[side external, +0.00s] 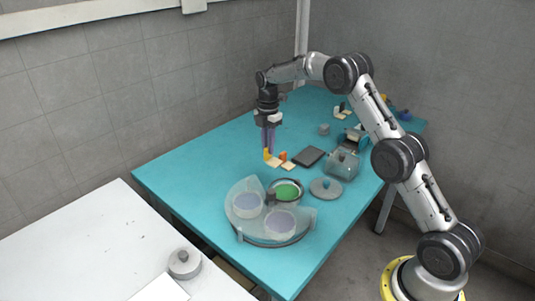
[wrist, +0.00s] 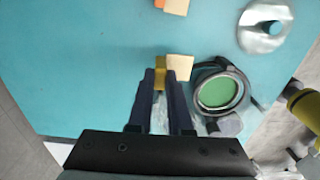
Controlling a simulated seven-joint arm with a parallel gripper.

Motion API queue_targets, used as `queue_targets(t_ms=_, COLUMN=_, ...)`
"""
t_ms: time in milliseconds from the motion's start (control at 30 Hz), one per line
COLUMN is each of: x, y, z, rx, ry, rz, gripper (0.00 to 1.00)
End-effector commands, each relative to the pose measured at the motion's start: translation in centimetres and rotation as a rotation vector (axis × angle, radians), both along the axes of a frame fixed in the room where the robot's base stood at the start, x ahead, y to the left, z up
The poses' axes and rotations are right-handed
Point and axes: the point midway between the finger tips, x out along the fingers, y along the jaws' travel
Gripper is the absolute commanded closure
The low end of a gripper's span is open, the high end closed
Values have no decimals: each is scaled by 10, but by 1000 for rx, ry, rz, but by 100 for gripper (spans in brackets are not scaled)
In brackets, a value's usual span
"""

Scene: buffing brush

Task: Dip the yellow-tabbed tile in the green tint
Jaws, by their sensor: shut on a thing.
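The yellow-tabbed tile is a cream square (wrist: 180,67) with a yellow tab (wrist: 160,77). In the side view the tile (side external: 273,161) is under my gripper (side external: 267,150), low over the teal table; I cannot tell whether it touches the table. My gripper (wrist: 166,74) is shut on the yellow tab, with the cream part sticking out to the right in the wrist view. The green tint (wrist: 217,92) lies in a round, dark-rimmed dish, right of and slightly below the tile there. In the side view the green tint (side external: 287,191) is nearer the camera than the tile.
An orange-tabbed tile (side external: 288,164) lies close beside the held one. A round transparent tray (side external: 244,187) with two pale, bluish-filled bowls adjoins the green dish. A grey lid (side external: 325,188), a dark flat plate (side external: 308,156) and a clear container (side external: 342,165) stand right. The table's left part is clear.

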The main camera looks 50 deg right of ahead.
Motion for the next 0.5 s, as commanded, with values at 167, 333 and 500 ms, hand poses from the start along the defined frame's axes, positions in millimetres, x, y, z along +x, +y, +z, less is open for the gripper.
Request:
queue_targets(t_ms=167, x=-38, y=26, z=17, rx=0, ry=1, rz=2, gripper=100)
queue_targets(t_ms=333, x=-73, y=45, z=25, rx=0, ry=0, rz=0, gripper=100)
queue_targets(t_ms=500, x=-97, y=56, z=29, rx=0, ry=1, rz=0, gripper=100)
